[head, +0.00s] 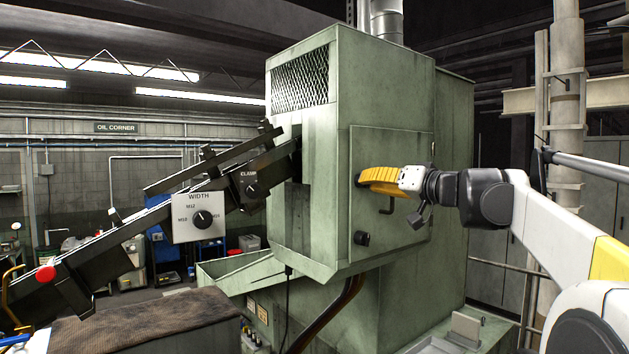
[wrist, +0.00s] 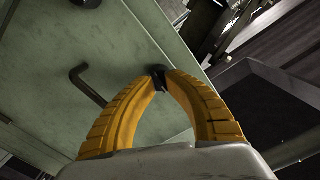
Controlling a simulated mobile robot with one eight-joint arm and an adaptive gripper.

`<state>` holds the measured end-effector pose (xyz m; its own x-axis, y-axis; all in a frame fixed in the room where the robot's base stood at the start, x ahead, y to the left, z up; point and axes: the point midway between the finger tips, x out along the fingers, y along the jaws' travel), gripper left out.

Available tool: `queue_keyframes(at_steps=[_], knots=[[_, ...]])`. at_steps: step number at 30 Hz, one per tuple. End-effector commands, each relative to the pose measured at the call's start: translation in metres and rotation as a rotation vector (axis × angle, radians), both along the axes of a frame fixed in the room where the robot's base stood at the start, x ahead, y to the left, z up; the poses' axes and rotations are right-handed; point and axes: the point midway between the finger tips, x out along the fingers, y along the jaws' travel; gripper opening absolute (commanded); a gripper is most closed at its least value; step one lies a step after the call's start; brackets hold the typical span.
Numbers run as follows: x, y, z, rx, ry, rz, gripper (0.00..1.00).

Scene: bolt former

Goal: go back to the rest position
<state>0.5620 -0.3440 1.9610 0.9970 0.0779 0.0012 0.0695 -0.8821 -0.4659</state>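My gripper (head: 363,180) is in front of the green machine's side door (head: 385,160) in the head view, with its yellow fingers pointing left. In the wrist view the two curved fingers of my gripper (wrist: 160,74) come together at their tips, with a small dark part there. I see no object held between them. A dark bent door handle (wrist: 84,84) stands to the left of the fingers in the wrist view, apart from them. The same handle (head: 416,216) shows just below my gripper in the head view.
The green bolt former (head: 305,200) fills the middle. A sloping feed rail with a WIDTH dial plate (head: 198,217) and a CLAMP knob (head: 252,188) reaches left. A red knob (head: 46,273) is at its low end. A pipe column (head: 567,100) stands at the right.

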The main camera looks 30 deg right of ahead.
Motion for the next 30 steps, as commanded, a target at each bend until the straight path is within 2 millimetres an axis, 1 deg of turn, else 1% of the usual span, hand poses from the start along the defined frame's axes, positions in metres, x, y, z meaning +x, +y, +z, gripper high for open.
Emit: queue_keyframes(at_steps=[1,4,6,11,12,15,24,26,30], knots=[[0.0,0.0,0.001,0.06,0.004,0.001,0.0],[0.0,0.001,0.001,0.158,0.012,0.001,0.0],[0.0,0.001,0.0,0.186,0.014,0.002,0.0],[0.0,0.001,0.0,0.187,0.014,0.002,0.0],[0.0,0.001,0.0,0.186,0.015,0.002,0.34],[0.0,0.001,0.0,0.185,0.014,0.001,0.61],[-0.001,0.0,0.0,0.183,0.014,0.0,0.61],[-0.006,-0.001,0.0,0.182,0.014,-0.001,0.61],[-0.028,-0.003,0.0,0.182,0.014,-0.003,0.61]])
